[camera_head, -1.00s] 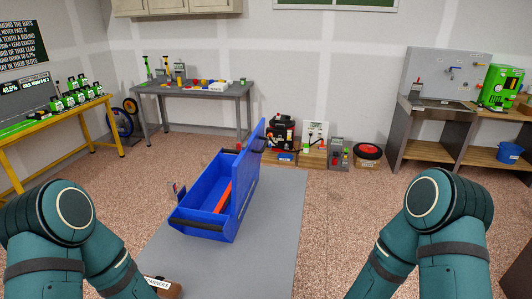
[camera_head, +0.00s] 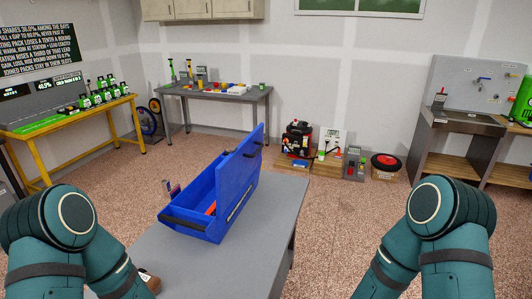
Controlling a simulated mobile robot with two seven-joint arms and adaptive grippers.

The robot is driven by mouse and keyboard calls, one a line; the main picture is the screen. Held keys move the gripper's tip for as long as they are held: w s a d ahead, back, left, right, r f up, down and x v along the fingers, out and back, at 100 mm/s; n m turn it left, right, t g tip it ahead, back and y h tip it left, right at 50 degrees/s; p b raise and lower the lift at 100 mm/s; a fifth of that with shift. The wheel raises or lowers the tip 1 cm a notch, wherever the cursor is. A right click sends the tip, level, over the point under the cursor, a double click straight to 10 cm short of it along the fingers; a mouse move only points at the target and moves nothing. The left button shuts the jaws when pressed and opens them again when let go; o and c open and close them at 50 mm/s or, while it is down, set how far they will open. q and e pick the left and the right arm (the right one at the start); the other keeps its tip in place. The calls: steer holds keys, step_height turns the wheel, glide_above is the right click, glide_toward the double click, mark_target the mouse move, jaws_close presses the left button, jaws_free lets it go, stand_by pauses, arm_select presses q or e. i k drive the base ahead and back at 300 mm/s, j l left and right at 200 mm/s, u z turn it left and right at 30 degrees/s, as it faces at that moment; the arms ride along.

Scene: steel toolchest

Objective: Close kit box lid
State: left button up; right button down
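A blue kit box (camera_head: 190,208) stands on a grey table in front of me, left of the middle of the view. Its blue lid (camera_head: 246,171) is open and stands up along the right side of the box. Something red-orange (camera_head: 211,208) shows inside. The box has a dark edge at its near end. My two teal arms come in from the lower left and lower right, on either side of the table. Neither gripper is in view.
The grey table top (camera_head: 268,228) is bare to the right of the box. A brown block (camera_head: 148,282) lies at its near left edge, partly hidden by my arm. A yellow-framed bench (camera_head: 82,118) stands left, a grey bench (camera_head: 215,92) behind, a sink (camera_head: 468,116) far right.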

mark_target(248, 166)
steer(key=l+u, duration=0.25)
steer(key=l, duration=0.2)
steer(key=l+u, duration=0.3)
steer(key=l, duration=0.15)
steer(key=l+u, duration=0.3)
steer(key=l, duration=0.15)
steer(key=l+u, duration=0.6)
steer(key=l, duration=0.2)
steer(key=l+u, duration=0.25)
steer(key=l, duration=0.25)
steer(key=i, duration=0.05)
